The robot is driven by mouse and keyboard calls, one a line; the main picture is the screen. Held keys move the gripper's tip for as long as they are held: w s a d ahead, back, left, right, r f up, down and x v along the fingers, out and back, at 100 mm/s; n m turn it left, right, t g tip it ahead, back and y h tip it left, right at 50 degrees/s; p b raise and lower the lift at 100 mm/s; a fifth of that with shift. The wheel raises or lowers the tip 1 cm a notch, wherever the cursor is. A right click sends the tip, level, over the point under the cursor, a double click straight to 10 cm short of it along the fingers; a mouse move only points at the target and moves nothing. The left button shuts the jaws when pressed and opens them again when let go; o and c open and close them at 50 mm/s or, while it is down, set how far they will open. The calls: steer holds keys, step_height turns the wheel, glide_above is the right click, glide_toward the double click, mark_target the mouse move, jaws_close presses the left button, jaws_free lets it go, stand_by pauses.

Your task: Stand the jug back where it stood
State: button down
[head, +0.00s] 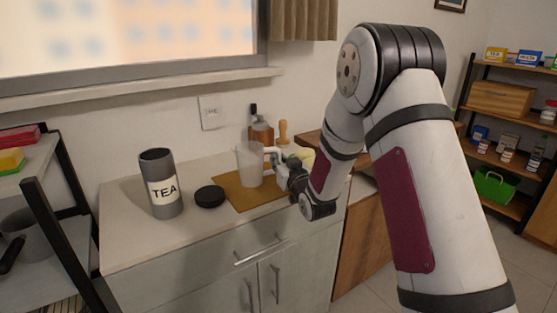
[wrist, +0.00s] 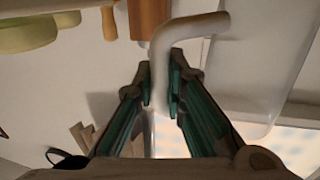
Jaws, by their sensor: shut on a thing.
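The jug (head: 248,168) is a tall translucent white vessel. In the head view it is upright at the brown board (head: 233,197) on the counter; I cannot tell whether its base touches the board. My gripper (head: 279,161) is at the jug's right side, shut on its handle. In the wrist view the pale curved handle (wrist: 192,25) runs between the green-padded fingers of my gripper (wrist: 161,85), and the jug's clear wall (wrist: 262,65) fills the right side.
A grey TEA canister (head: 163,196) stands open on the left of the counter. A round black lid (head: 210,196) lies between it and the board. A brown bottle (head: 262,132) and a wooden mill (head: 283,133) stand behind the jug. The counter's front left is clear.

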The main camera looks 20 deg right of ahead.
steer(key=c, duration=2)
jaws_free()
steer(key=shift+f, duration=0.1)
steer(key=o, duration=0.4)
steer(key=shift+c, duration=0.2)
